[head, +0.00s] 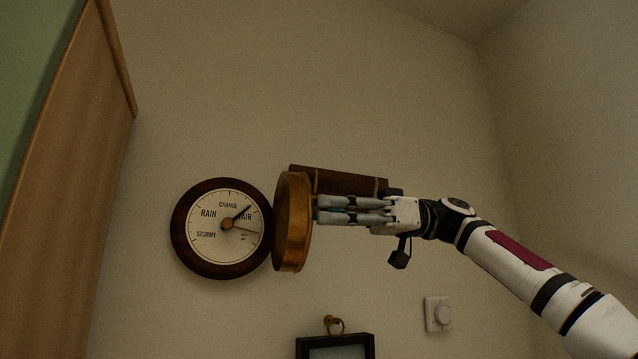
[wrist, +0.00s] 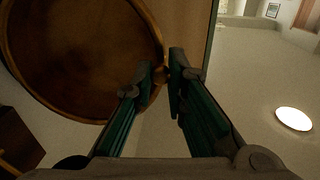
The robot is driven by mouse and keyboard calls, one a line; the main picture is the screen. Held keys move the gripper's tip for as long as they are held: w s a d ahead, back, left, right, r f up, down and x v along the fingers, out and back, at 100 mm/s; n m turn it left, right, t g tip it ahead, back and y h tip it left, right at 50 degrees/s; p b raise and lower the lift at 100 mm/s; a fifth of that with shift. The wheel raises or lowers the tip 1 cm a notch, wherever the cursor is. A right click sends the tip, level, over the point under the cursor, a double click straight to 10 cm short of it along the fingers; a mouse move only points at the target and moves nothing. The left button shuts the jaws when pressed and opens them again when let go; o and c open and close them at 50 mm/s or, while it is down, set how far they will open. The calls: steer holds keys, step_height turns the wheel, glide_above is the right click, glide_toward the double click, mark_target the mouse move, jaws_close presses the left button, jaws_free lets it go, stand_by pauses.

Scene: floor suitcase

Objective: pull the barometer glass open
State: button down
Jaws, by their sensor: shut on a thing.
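The barometer (head: 222,262) hangs on the wall, with a dark round wooden case and a pale dial. Its round brass-rimmed glass (head: 293,222) stands swung out from the dial, at the dial's right, seen nearly edge-on. In the wrist view the glass (wrist: 75,50) fills the upper left as a large round frame. My gripper (head: 318,210) is at the right side of the glass. In the wrist view my gripper (wrist: 162,76) has its fingertips closed around a small brass knob (wrist: 162,74) on the glass's rim. The fingers hide part of the knob.
A dark brown wooden box-like thing (head: 340,180) is behind my gripper. Below are a dark-framed object (head: 335,345), a brass hook (head: 334,325) and a white wall dial (head: 438,314). A wooden panel (head: 60,200) stands at the left. The wall above is clear.

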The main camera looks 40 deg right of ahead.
steer(key=shift+w+d+n+g+y+p, duration=0.15)
steer(key=shift+d+n+g+y+p, duration=0.35)
steer(key=shift+d+n+g+p, duration=0.9)
steer(key=shift+d+m+p, duration=0.3)
steer(key=shift+d, duration=0.05)
steer(key=c, duration=1.6)
jaws_free()
steer(key=shift+s+d, duration=0.2)
steer(key=shift+d, duration=1.05)
steer(key=shift+s+d, duration=0.25)
steer(key=shift+d, duration=0.95)
steer(key=shift+s+d, duration=0.2)
steer(key=shift+d, duration=1.05)
steer(key=shift+s, duration=0.1)
